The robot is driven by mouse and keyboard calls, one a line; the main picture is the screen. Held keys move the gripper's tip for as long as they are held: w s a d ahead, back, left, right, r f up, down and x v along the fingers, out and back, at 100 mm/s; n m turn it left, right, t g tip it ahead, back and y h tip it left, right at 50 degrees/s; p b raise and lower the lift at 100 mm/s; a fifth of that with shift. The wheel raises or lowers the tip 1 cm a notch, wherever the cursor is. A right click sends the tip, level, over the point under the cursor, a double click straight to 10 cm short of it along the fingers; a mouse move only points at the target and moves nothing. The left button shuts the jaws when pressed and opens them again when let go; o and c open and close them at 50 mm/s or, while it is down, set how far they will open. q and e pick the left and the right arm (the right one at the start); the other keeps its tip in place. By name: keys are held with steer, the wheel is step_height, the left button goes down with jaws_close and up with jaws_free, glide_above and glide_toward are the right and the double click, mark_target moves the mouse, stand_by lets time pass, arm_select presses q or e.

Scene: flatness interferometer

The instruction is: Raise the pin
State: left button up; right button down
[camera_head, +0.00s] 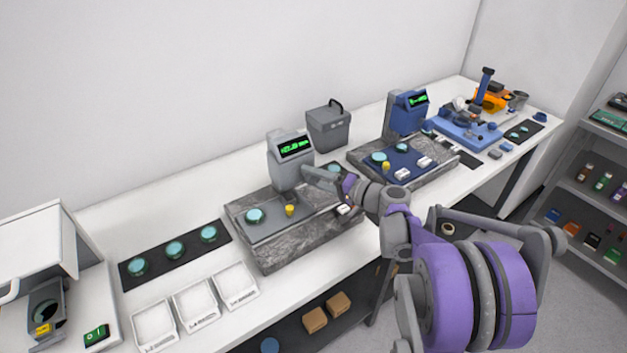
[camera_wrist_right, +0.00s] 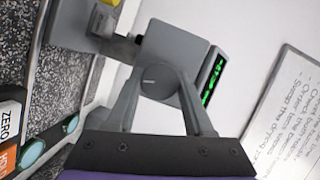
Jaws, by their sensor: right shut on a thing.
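The near grey gauge head (camera_head: 290,172) with a green display stands on a granite base (camera_head: 300,240). My right gripper (camera_head: 318,180) reaches in from the right to the side of this head. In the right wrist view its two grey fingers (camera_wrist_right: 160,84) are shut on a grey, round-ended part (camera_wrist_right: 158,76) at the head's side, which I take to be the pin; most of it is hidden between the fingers. A yellow knob (camera_head: 290,210) and a teal disc (camera_head: 255,216) sit on the grey plate in front. My left gripper is not in view.
A second, blue gauge (camera_head: 405,115) on granite stands to the right, with a grey box (camera_head: 328,127) behind. A black mat (camera_head: 190,254) with teal discs and white trays (camera_head: 195,304) lie left. In the wrist view, a ZERO button (camera_wrist_right: 10,120) is at the left edge.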

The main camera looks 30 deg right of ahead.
steer(key=shift+f+m+t+y+b, duration=0.1)
steer(key=shift+m+t+y+b, duration=0.45)
steer(key=shift+m, duration=0.75)
steer(key=shift+c, duration=1.7)
jaws_free()
steer(key=b+v, duration=0.1)
steer(key=v, duration=1)
steer(key=shift+a, duration=0.1)
